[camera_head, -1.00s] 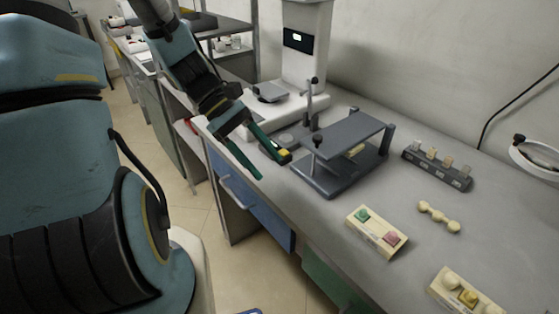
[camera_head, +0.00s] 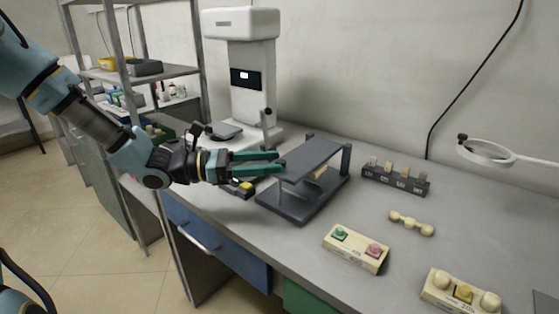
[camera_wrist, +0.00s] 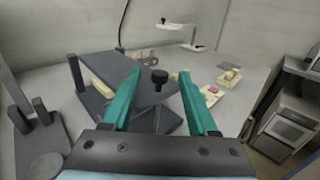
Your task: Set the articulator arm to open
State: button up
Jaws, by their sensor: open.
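The articulator (camera_head: 306,183) is a dark grey frame on the bench, with a flat base plate, rear posts and a flat upper arm (camera_head: 313,157) lying roughly level above the base. A pale block shows between the arm and the base. In the wrist view the articulator's upper arm (camera_wrist: 118,76) lies ahead, with a black knob (camera_wrist: 159,77) at its near edge. My gripper (camera_head: 281,162) has green fingers and is open, at the front left edge of the upper arm. In the wrist view the knob stands between the fingertips (camera_wrist: 160,74); whether they touch it I cannot tell.
A white machine (camera_head: 243,90) stands behind at the left. A dark rack of small blocks (camera_head: 395,180), a bone-shaped piece (camera_head: 411,223) and two cream blocks (camera_head: 355,249) lie to the right. A ring lamp (camera_head: 486,152) hangs at far right. Bare bench lies between them.

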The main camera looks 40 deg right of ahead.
aim_at(281, 161)
jog(key=shift+x, duration=1.55)
grip_shut()
